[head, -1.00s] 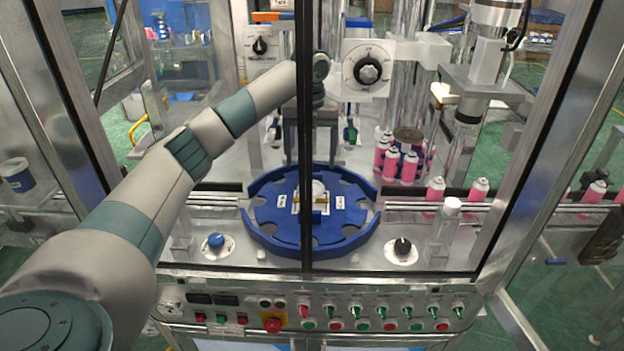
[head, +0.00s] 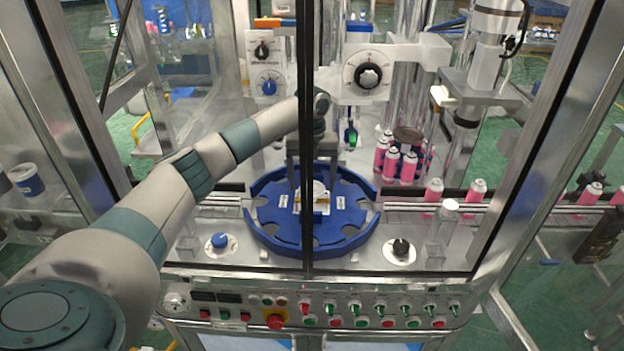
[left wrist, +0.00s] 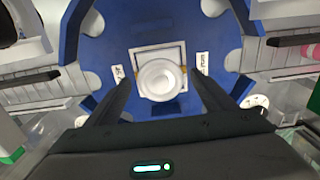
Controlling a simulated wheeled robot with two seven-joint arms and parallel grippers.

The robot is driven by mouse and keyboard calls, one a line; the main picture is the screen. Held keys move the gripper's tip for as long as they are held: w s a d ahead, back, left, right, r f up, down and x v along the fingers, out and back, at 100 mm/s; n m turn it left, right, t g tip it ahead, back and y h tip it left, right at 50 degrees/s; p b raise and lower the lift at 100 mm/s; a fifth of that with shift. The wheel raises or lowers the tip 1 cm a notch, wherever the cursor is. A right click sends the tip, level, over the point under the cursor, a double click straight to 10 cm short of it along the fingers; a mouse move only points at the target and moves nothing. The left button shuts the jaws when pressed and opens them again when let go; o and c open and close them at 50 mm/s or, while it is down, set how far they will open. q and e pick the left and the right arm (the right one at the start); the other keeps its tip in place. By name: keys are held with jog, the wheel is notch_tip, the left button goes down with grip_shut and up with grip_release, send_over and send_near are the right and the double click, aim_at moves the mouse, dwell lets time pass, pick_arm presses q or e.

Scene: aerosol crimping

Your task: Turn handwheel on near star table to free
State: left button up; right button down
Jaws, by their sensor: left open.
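The near star table is a blue notched disc (head: 270,212) inside a blue guide rim, at the centre of the head view. A white round handwheel (left wrist: 160,79) sits on a square plate at its middle, between two white labels; in the head view the handwheel (head: 319,190) is partly hidden by a dark upright post. My left gripper (head: 316,172) points down just above the handwheel, partly behind the post. In the left wrist view its fingers (left wrist: 160,88) are open, one on each side of the handwheel, with nothing between them gripped. My right gripper is not seen.
A dark door post (head: 306,235) stands in front of the table. A blue knob (head: 220,241) and a black knob (head: 401,246) flank it. Pink cans (head: 408,166) stand behind right. A button panel (head: 330,312) runs along the front.

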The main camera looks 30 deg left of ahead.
pick_arm(q)
jog(key=c, duration=1.1)
jog(key=shift+n, duration=0.3)
jog(key=shift+o, duration=0.2)
jog(key=n+b, duration=0.1)
jog(key=n, duration=0.3)
jog(key=shift+a, duration=0.1)
jog(key=shift+n+b, duration=0.5)
jog(key=shift+n, duration=1.7)
jog(key=o, duration=1.1)
jog(key=shift+c, duration=0.2)
